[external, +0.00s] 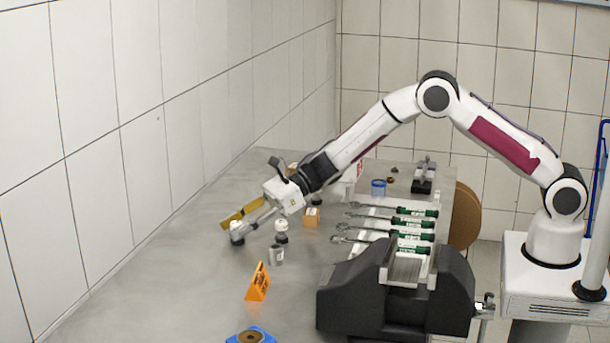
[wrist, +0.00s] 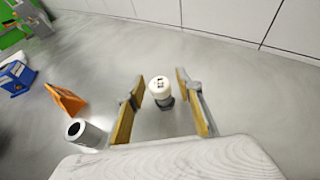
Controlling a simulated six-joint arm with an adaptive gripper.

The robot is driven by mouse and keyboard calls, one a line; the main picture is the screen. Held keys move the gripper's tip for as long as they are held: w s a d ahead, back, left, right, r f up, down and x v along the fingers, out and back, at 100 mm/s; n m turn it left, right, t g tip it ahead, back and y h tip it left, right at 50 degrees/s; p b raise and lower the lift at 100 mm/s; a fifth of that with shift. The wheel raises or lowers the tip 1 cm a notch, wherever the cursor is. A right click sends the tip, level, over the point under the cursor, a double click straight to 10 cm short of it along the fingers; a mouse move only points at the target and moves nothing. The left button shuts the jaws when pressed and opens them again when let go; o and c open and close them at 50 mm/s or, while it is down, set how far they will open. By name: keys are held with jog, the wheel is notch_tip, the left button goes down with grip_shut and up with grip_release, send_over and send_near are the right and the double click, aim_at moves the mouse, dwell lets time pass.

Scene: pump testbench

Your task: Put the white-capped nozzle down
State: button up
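The white-capped nozzle (wrist: 160,92) stands upright between the two fingers of my gripper (wrist: 161,84) in the wrist view. Its round white cap has dark marks on top, and a dark lower part shows beneath. Narrow gaps show between the cap and both yellow-padded fingers, so my gripper looks open around it. In the external view my gripper (external: 240,226) is low over the grey bench, and the nozzle (external: 237,229) is at the fingertips, seemingly on the bench top. Contact under its base is too small to see clearly.
A grey hollow cylinder (external: 276,254), an orange sign (external: 258,282) and a blue part (external: 250,337) stand nearby. Green-handled tools (external: 414,223) and a dark vise (external: 365,294) lie farther right. Bare bench extends left toward the wall.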

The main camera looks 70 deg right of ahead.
jog(key=shift+r, duration=0.15)
jog(key=shift+v, duration=6)
